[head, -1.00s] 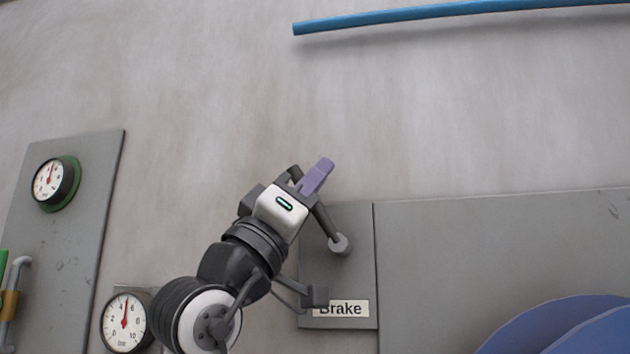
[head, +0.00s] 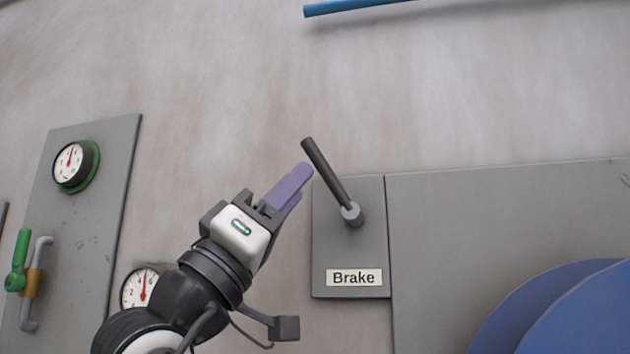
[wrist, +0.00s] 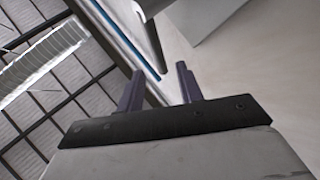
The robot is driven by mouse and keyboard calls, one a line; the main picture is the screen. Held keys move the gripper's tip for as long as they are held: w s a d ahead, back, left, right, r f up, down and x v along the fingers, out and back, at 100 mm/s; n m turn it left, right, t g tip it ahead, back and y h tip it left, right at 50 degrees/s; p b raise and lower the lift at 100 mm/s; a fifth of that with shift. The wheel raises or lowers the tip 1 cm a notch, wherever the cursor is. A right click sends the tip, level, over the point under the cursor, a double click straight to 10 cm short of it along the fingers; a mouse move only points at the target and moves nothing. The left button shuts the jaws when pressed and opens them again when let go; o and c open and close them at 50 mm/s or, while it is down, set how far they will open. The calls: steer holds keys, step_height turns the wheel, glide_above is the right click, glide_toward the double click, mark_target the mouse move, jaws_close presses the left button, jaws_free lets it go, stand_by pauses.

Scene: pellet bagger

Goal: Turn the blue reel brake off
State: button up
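The brake lever (head: 328,172) is a dark rod on a light grey round hub (head: 351,214). It slants up and to the left from the hub, on a grey panel (head: 335,250) labelled "Brake" (head: 354,278). The blue reel (head: 560,310) shows partly at the lower right. My gripper (head: 290,188), with purple fingers, is left of the lever and appears apart from it. In the wrist view my gripper (wrist: 158,85) is open, its two fingers apart with nothing between them. A dark rod, probably the lever (wrist: 151,42), shows beyond the fingertips there.
At the left, a grey panel (head: 100,180) carries a green-rimmed gauge (head: 74,166) and a green-handled valve (head: 20,262). Another gauge (head: 140,287) is partly behind my arm. A blue pipe (head: 350,6) runs along the top. The wall above the lever is clear.

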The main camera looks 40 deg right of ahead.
steer(key=b+v, duration=0.1)
steer(key=v, duration=0.4)
steer(key=shift+a+f, duration=0.15)
